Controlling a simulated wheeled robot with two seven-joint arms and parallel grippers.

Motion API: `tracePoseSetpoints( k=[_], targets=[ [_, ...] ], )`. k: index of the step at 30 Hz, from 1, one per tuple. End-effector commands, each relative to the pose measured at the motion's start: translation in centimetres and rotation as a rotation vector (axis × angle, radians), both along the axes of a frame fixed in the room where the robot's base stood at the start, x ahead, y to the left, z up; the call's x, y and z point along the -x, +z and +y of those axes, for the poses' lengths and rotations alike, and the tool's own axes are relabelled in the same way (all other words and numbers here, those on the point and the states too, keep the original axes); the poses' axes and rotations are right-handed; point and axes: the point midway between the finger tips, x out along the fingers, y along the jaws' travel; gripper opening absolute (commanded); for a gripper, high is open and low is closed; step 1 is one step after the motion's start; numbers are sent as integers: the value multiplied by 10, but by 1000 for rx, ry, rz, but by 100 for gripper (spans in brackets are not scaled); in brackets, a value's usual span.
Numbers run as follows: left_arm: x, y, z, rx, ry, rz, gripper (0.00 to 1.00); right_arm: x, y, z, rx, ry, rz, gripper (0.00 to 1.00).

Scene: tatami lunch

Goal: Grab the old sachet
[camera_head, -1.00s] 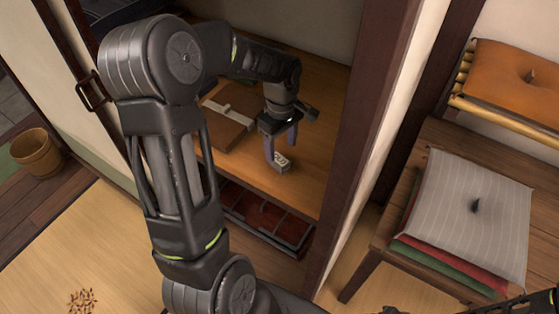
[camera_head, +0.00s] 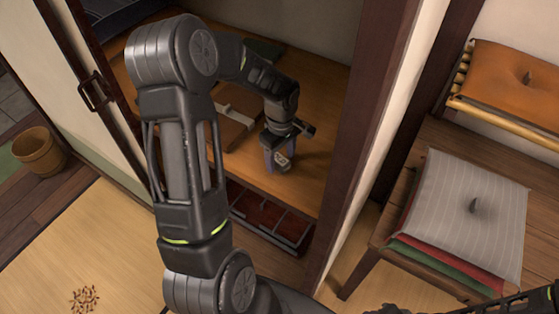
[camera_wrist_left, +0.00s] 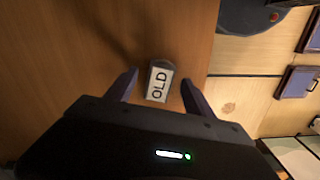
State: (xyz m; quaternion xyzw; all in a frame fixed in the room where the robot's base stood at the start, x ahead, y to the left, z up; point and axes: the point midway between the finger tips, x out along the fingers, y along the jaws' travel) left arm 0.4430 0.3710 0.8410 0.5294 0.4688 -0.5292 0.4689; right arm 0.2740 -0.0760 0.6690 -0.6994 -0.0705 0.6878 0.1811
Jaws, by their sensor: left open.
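The old sachet (camera_wrist_left: 158,82) is a small dark grey piece with a white label reading OLD. In the left wrist view it lies on the wooden cupboard shelf, ahead of and between the fingers of my left gripper (camera_wrist_left: 158,92). In the head view the sachet (camera_head: 282,160) shows small, right by the fingertips of my left gripper (camera_head: 279,158). The gripper is open, with a finger on either side and gaps visible. My right gripper is not clearly in view; only a dark part of my body shows at the bottom right.
A brown box with a pale band (camera_head: 230,118) lies on the shelf (camera_head: 304,180) left of the gripper. The cupboard post (camera_head: 358,140) stands close on the right.

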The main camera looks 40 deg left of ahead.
Motion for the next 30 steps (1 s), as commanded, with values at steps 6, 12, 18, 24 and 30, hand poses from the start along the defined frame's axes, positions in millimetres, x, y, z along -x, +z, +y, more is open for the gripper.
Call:
tracePoseSetpoints(
  k=[6,12,18,24,30],
  targets=[
    [0,0,0,0,0,0,62,0,0,0,0,0,0,34],
    [0,0,0,0,0,0,54,0,0,0,0,0,0,34],
    [0,0,0,0,0,0,38,0,0,0,0,0,0,34],
    [0,0,0,0,0,0,22,0,0,0,0,0,0,34],
    [0,0,0,0,0,0,5,0,0,0,0,0,0,34]
  ],
)
